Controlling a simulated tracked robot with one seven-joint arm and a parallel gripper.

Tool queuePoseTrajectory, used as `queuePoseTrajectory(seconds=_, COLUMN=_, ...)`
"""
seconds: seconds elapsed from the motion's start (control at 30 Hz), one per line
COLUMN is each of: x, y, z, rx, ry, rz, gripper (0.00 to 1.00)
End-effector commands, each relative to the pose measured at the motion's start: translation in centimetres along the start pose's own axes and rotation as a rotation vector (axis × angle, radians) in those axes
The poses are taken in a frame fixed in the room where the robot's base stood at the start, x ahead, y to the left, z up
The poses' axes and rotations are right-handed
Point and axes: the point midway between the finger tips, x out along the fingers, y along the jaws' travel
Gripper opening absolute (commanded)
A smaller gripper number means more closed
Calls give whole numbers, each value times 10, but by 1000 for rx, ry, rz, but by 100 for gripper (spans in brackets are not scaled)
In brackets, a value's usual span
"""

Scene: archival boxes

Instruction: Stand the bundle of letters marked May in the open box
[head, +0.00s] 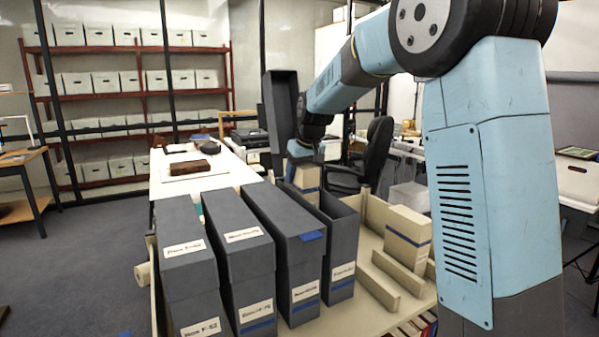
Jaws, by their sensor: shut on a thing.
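My gripper (306,158) is at the far end of the open grey box, its jaws small and partly hidden. It is shut on a cream bundle with a blue band (306,178). The bundle looks upright, at or just above the box's far end; I cannot tell how deep its lower part sits. Any month mark on it is unreadable. The open box (342,240) stands at the right end of the row, open at the top. Its tall dark lid (281,108) appears raised at the far end. A second cream bundle with a blue band (407,238) stands to the right.
Three closed grey boxes (188,245) (240,245) (290,240) with labels stand close on the left. Low cream dividers (372,288) lie between the open box and the second bundle. A white table (225,178), a black chair (378,150) and shelves are behind.

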Motion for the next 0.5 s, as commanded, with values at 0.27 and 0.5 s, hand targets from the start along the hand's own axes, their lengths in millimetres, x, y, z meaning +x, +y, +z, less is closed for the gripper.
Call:
queuePoseTrajectory(seconds=0.27, x=4, y=0, z=1, rx=0, ry=2, rz=0, gripper=0)
queuePoseTrajectory(seconds=0.5, x=4, y=0, z=1, rx=0, ry=2, rz=0, gripper=66)
